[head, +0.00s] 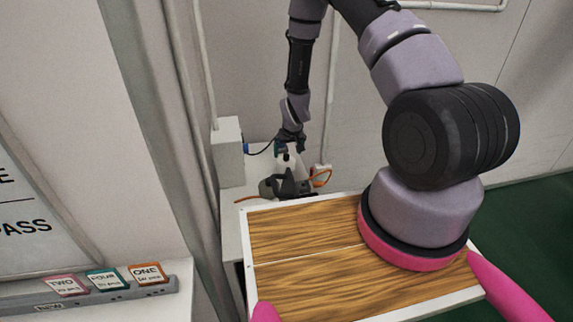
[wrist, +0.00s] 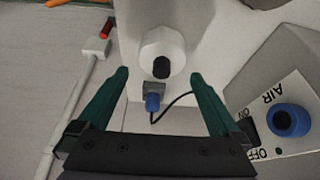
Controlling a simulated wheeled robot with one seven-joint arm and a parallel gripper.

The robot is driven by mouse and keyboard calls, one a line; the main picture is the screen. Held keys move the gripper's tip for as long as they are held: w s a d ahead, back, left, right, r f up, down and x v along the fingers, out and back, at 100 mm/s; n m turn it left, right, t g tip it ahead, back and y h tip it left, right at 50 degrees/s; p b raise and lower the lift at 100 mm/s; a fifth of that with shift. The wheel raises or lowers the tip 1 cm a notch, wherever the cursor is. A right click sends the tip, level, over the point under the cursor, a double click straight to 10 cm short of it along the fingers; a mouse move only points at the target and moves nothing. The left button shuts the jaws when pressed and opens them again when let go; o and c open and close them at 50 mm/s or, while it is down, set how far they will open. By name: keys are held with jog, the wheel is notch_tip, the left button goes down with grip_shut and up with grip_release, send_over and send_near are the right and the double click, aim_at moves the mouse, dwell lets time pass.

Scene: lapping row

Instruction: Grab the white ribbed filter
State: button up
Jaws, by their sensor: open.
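A white rounded object, which looks like the filter (wrist: 162,44), shows in the wrist view with a dark knob or port facing the camera. Its ribs are not clear at this size. It also shows as a small white shape (head: 291,161) just under the gripper in the head view, partly hidden by the fingers. My gripper (wrist: 158,76) is open, with green fingers spread to either side of the lower part of the filter. The fingertips appear apart from it and nothing is held. My gripper (head: 290,142) points down in the head view.
A blue connector (wrist: 152,102) with a black cable sits between the fingers. A grey AIR panel with a blue knob (wrist: 289,120) is close at right. A dark grey device (head: 287,187), an orange cable (head: 322,177) and a pale wall box (head: 228,150) are nearby.

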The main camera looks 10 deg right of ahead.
aim_at(287, 156)
jog(key=shift+x, duration=2.8)
jog(key=shift+a, duration=0.1)
jog(key=c, duration=1)
jog(key=shift+r, duration=0.15)
